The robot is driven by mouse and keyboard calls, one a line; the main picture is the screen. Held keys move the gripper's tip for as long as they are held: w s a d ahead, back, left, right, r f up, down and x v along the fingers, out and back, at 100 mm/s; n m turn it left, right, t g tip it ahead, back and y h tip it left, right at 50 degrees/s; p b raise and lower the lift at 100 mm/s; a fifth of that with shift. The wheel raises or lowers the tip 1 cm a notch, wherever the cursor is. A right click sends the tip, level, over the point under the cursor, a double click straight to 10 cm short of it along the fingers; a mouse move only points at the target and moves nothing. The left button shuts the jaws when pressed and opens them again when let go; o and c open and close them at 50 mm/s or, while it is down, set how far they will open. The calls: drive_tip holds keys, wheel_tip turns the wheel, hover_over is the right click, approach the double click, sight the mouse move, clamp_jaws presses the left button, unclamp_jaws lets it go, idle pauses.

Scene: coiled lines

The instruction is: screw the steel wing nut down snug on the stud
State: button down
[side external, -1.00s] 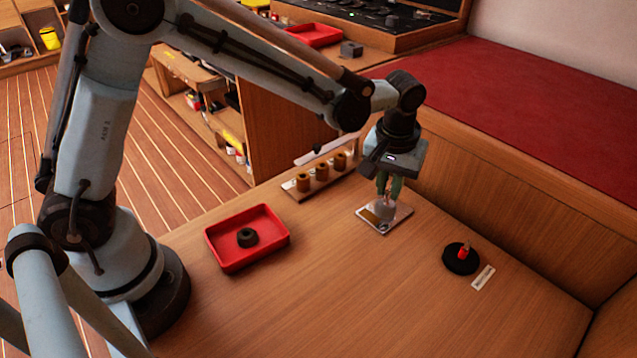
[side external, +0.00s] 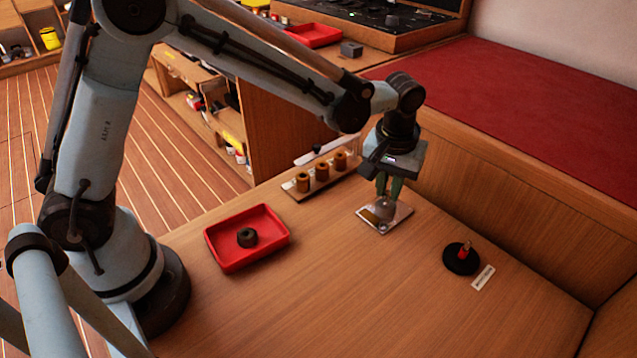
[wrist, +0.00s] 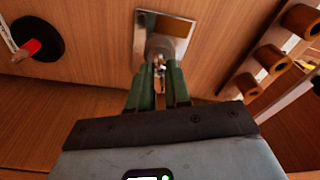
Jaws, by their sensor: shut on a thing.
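My gripper (side external: 386,194) points down over a shiny metal plate (side external: 399,219) on the table. Its green fingers are shut on the small steel wing nut (wrist: 159,62), mostly hidden between the fingertips. In the wrist view, the gripper (wrist: 160,72) is at a round grey boss (wrist: 161,46) on the plate (wrist: 143,26). The stud is hidden by the fingers and nut, so I cannot tell how far down the nut sits.
A red tray (side external: 264,256) with a dark ring (side external: 247,237) lies left. A rack with several brown spools (side external: 321,171) stands behind. A black disc (side external: 458,261) with a red-tipped post and a white label (side external: 483,278) lie right. The table's front is clear.

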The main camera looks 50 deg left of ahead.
drive_tip(key=shift+f, duration=0.75)
